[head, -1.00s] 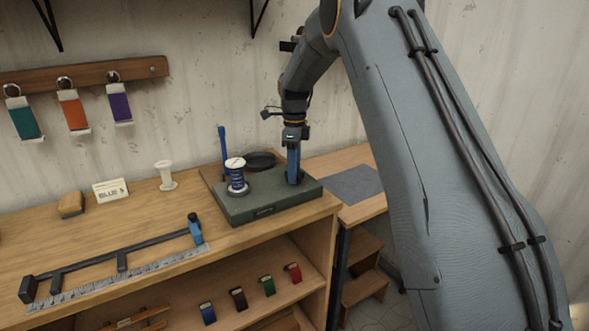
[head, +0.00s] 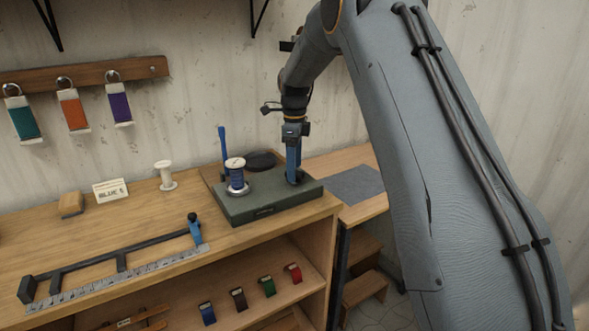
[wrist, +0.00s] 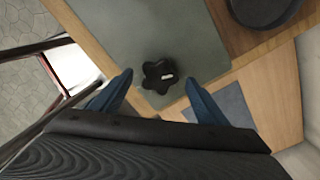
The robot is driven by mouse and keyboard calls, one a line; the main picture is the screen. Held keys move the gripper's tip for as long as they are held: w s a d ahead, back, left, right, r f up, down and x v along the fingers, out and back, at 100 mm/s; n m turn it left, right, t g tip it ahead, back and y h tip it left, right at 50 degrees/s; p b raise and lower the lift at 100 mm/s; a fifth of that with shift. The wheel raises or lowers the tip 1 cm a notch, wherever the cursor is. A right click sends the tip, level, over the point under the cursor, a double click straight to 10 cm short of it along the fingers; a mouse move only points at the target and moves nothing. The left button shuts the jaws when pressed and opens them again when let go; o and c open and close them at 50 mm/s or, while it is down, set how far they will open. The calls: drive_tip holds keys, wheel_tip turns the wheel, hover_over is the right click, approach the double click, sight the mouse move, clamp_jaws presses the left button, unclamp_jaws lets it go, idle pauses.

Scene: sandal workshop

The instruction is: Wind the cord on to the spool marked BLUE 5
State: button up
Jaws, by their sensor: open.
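A grey-green winder box (head: 250,208) stands at the right end of the workbench. On it sits a spool (head: 236,175) with a white top and dark blue winding; no marking on it is legible. A white card (head: 110,190) at the back seems to read BLUE 5. A bare white spool (head: 165,176) stands between card and box. My gripper (head: 293,180) is low over the box's right end. In the wrist view it is open, its blue fingers either side of a black lobed knob (wrist: 159,76). Whether they touch it is unclear.
A blue upright post (head: 223,147) and a dark round dish (head: 261,160) are close behind the wound spool. A black bar tool (head: 120,262) and ruler lie at the bench front. Coloured tags hang on the wall rack (head: 90,75). A lower side table (head: 355,210) adjoins on the right.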

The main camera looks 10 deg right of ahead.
wheel_tip(320, 180, up, 7)
drive_tip(key=shift+f+b, duration=0.1)
drive_tip(key=shift+b, duration=0.7)
drive_tip(key=shift+s, duration=0.1)
drive_tip(key=s+f+n, duration=0.4)
drive_tip(key=s+n, duration=0.3)
drive_tip(key=s, duration=0.5)
drive_tip(key=s+f+n, duration=0.4)
drive_tip(key=s+n, duration=0.4)
drive_tip(key=s, duration=0.4)
drive_tip(key=s+f+n, duration=0.5)
drive_tip(key=s+n, duration=0.2)
drive_tip(key=s, duration=0.5)
drive_tip(key=shift+s+d+n+t, duration=0.3)
drive_tip(key=shift+n+t, duration=0.1)
